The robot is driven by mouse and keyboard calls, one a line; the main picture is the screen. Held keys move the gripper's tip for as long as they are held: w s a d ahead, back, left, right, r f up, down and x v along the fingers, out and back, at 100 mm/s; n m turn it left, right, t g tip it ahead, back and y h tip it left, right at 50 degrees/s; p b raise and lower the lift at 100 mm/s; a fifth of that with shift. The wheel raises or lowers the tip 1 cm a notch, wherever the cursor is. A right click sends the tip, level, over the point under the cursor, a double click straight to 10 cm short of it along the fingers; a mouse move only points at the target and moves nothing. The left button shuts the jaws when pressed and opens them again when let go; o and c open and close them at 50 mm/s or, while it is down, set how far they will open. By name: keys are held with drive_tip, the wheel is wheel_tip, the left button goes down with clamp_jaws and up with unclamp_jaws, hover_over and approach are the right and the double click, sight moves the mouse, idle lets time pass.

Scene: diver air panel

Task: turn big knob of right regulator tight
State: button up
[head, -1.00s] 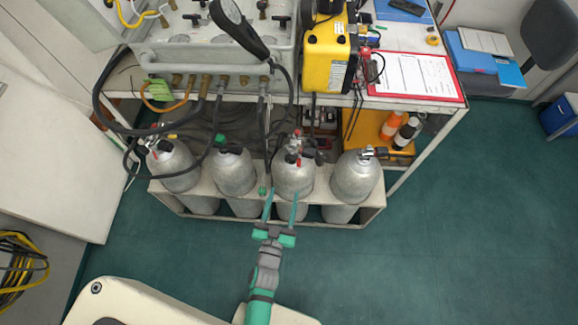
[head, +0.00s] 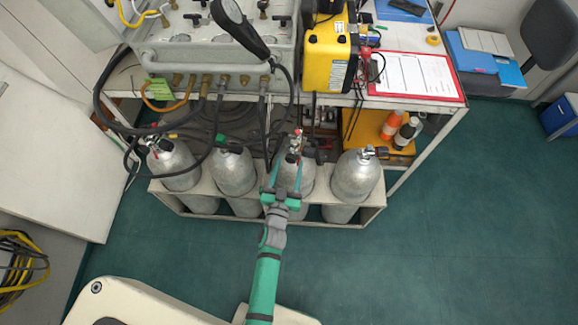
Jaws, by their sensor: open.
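The right regulator (head: 296,143), with red and dark parts, sits on top of the third silver cylinder (head: 308,178) from the left. Its big knob is too small to tell apart from the other fittings. My gripper (head: 288,164) is open, with its two green fingers pointing toward the regulator. The fingertips lie just below the regulator in the picture, over the upper part of the cylinder. No contact can be made out. The wrist covers part of this cylinder.
Several silver cylinders stand in a low rack (head: 345,225). Another regulator (head: 158,146) is on the leftmost one. Black hoses (head: 105,110) loop around the cylinder tops under the bench. Clear green floor (head: 470,240) lies to the right.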

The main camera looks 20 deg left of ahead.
drive_tip(key=shift+w, duration=0.15)
drive_tip(key=shift+d, duration=0.1)
drive_tip(key=c, duration=1.1)
drive_tip(key=shift+o, duration=0.2)
drive_tip(key=shift+m, duration=2.1)
drive_tip(key=o, duration=1.1)
drive_tip(key=shift+c, duration=0.2)
drive_tip(key=s+d, duration=0.1)
drive_tip(key=s, duration=0.9)
drive_tip(key=shift+s+d+f, duration=0.15)
drive_tip(key=shift+s+d, duration=0.05)
drive_tip(key=shift+s, duration=0.15)
